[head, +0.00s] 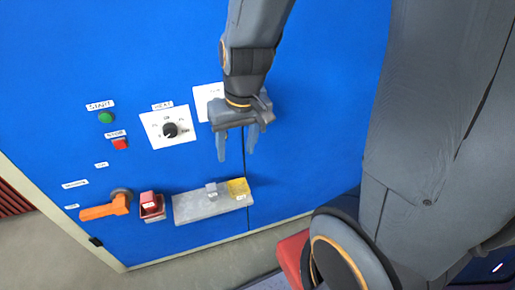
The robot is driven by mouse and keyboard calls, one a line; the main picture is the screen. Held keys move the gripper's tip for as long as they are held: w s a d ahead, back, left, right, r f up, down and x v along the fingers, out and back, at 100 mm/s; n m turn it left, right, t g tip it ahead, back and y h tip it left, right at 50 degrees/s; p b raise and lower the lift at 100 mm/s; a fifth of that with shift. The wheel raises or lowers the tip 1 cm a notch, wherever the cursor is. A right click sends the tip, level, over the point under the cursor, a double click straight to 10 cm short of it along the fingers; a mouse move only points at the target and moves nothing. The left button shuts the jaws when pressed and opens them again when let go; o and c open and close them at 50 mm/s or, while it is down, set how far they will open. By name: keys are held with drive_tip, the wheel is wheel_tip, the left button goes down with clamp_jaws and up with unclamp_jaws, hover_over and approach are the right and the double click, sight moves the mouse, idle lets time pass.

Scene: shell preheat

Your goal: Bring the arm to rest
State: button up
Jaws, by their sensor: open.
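My gripper (236,146) hangs in front of the blue cabinet (60,50), fingers pointing down, open and empty. It is above the grey block (190,208) with a yellow end (238,188) that sits low on the cabinet front. The fingers look apart from that block. My wrist hides part of a white plate (205,97) on the panel.
The panel carries a black knob on a white dial (155,134), a green button (106,118), a red button (121,144), an orange handle (100,210) and a small red part (148,199). Grey floor (190,268) shows below. The upper left panel is bare.

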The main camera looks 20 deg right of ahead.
drive_tip(key=shift+g+h, duration=0.3)
drive_tip(key=shift+h, duration=0.1)
drive_tip(key=s+d, duration=0.1)
drive_tip(key=d, duration=0.1)
drive_tip(key=s+d, duration=0.2)
drive_tip(key=shift+s+d+r, duration=0.1)
drive_tip(key=shift+d+r, duration=0.1)
